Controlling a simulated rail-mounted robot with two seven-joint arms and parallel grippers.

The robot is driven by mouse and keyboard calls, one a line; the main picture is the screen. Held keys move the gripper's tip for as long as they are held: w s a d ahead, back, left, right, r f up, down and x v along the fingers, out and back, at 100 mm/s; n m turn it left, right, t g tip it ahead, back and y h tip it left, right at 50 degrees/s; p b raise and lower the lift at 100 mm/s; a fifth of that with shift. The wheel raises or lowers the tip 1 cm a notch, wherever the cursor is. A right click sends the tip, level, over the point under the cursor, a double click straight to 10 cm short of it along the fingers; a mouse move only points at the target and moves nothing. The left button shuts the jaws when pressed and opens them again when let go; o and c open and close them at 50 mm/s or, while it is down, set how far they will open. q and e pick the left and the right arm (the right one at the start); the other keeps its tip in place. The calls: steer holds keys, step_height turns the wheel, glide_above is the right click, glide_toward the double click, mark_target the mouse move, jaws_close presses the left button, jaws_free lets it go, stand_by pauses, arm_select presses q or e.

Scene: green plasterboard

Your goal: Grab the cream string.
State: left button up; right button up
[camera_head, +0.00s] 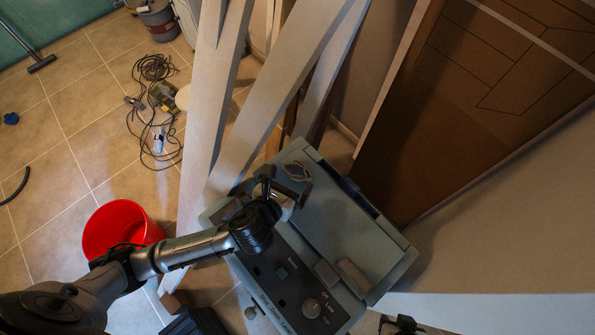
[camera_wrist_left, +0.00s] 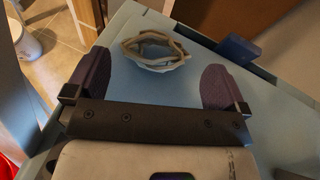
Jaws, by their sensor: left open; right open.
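The cream string (camera_head: 297,170) is a small loose coil lying on top of a blue-grey machine (camera_head: 345,215). In the left wrist view the string (camera_wrist_left: 155,50) lies between and slightly beyond the tips of two dark purple finger pads. My left gripper (camera_head: 287,182) is open around the near side of the string, above the machine top; it also shows in the left wrist view (camera_wrist_left: 157,68). Whether it touches the string cannot be told. My right gripper (camera_head: 402,324) shows only partly at the bottom edge, open and away from the string.
Pale upright boards (camera_head: 215,110) lean just behind the machine. A brown panel (camera_head: 470,100) stands at the right. A red bucket (camera_head: 120,228) is on the tiled floor at left, with a tangled dark cable (camera_head: 153,75) farther back.

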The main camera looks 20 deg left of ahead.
mark_target(296, 171)
arm_select(q)
steer(key=shift+b+x, duration=0.65)
steer(key=shift+x, duration=3.05)
steer(key=shift+s+a+f, duration=0.1)
steer(key=shift+a+f, duration=0.05)
steer(key=shift+f, duration=0.05)
steer(key=c, duration=0.7)
steer(key=shift+r, duration=0.1)
